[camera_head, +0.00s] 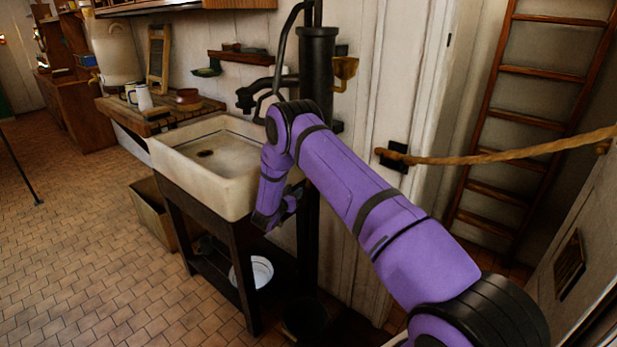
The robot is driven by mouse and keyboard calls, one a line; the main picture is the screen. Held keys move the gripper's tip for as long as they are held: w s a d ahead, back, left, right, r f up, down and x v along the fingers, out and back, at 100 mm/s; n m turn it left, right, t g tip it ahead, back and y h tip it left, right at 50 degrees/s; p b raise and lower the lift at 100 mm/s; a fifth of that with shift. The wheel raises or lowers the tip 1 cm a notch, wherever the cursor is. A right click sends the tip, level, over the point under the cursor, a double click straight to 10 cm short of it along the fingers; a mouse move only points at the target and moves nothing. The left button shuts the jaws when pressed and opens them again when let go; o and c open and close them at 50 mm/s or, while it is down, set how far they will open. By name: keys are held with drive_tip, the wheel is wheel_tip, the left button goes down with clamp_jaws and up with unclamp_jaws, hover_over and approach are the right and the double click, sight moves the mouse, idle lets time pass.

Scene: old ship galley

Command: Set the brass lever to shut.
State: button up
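No part is clearly recognisable as the brass lever. A brass-coloured piece (345,72) hangs on the wall just right of the black pump (317,65); I cannot tell whether it is the lever or a cup. My purple arm crosses the middle of the view and bends down at the right side of the sink. My gripper (290,203) is small and dark at the arm's lower end, beside the sink's right edge and well below the brass piece. Its fingers are too unclear to show open or shut. My arm hides part of the wall and pump post.
The pale sink (218,182) stands on a dark frame with a white bowl (262,270) beneath. A wooden counter with mugs lies behind it. A rope (500,156) spans the right side before a ladder (530,120). Tiled floor at left is mostly clear.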

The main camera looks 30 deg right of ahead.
drive_tip(key=x, duration=1.1)
drive_tip(key=shift+s+d+f, duration=0.1)
drive_tip(key=shift+d+f, duration=0.05)
drive_tip(key=shift+d, duration=0.05)
clamp_jaws()
